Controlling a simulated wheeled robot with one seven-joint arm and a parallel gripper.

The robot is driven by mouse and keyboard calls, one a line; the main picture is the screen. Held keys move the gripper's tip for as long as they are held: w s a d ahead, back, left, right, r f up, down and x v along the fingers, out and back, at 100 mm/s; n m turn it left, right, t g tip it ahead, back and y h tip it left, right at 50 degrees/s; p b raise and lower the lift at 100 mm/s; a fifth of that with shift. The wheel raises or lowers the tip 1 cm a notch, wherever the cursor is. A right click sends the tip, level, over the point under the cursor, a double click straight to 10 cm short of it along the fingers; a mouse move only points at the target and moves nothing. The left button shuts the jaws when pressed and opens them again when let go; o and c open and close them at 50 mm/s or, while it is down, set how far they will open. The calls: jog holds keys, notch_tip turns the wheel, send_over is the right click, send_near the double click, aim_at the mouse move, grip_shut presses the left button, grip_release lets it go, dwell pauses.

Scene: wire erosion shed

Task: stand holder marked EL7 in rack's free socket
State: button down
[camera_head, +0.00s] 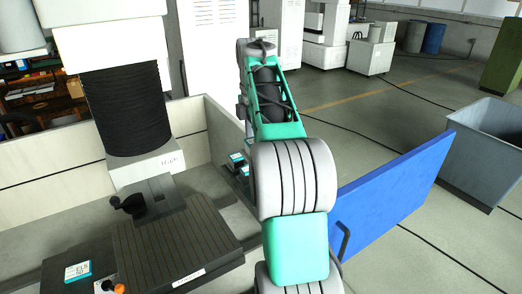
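A dark block with a teal-edged white label (78,271) lies at the lower left; the label seems to start with EL, but its last character is too small to read surely. Small dark items with teal-and-white labels (237,160) sit by the tank's right wall, partly hidden behind my arm; I cannot read their marks. A small orange-and-white item (118,288) is cut off at the bottom edge. I cannot make out a holder marked EL7 or a rack's free socket. My gripper does not show; my green arm rises up the middle and hides what is behind it.
A slotted dark table (180,245) and a black bellows column (125,110) stand at left, inside pale walls (60,155). A blue panel with a handle (395,195) stands out right of my arm. A grey bin (485,140) is farther right. Open floor lies beyond.

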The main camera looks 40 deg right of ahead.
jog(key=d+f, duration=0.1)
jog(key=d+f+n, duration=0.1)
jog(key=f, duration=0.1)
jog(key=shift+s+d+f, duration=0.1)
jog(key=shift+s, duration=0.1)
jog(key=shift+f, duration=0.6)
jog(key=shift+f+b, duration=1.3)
jog(key=shift+b, duration=0.15)
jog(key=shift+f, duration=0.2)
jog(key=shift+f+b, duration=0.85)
jog(key=shift+b, duration=0.15)
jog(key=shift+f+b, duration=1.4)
